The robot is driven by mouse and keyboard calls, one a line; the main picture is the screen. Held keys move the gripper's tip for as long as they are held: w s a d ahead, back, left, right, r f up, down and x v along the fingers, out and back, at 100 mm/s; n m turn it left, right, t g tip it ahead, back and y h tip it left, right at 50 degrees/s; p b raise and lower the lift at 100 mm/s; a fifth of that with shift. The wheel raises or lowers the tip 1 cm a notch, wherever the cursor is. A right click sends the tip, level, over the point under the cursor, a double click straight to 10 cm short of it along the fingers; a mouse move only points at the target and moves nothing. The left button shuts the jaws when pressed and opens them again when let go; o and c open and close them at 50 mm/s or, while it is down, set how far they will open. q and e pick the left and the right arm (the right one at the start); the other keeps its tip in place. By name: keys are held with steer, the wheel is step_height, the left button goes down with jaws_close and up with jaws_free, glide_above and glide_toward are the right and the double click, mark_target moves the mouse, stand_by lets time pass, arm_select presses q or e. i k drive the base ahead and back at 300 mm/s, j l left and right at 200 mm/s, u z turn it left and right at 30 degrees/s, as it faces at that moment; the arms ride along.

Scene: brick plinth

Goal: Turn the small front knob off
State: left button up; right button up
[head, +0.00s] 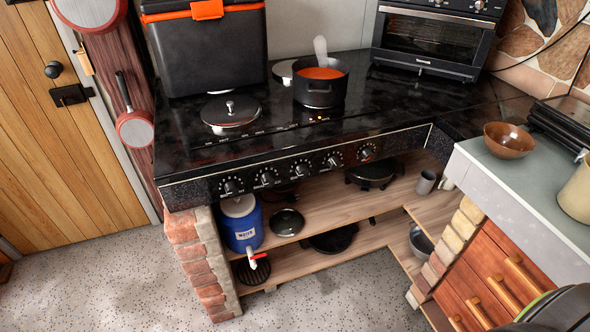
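A black stove counter (270,140) stands on brick supports. Its front panel carries a row of several dark round knobs with pale markings: the leftmost knob (229,187), the rightmost knob (366,152) and others between. They look alike in size, so I cannot tell which one is the small front knob. The knobs' exact settings are too small to read. A tiny orange light (311,118) glows on the cooktop near a black pot (320,92) with orange-red food and a utensil. Neither of my grippers is in view.
A black and orange cooler (208,50) and a toaster oven (430,40) stand behind. A brown bowl (507,139) is on the right counter. A blue water jug (241,224) stands below. The speckled floor (120,285) in front is clear.

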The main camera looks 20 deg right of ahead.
mark_target(334, 163)
steer(key=z, duration=0.7)
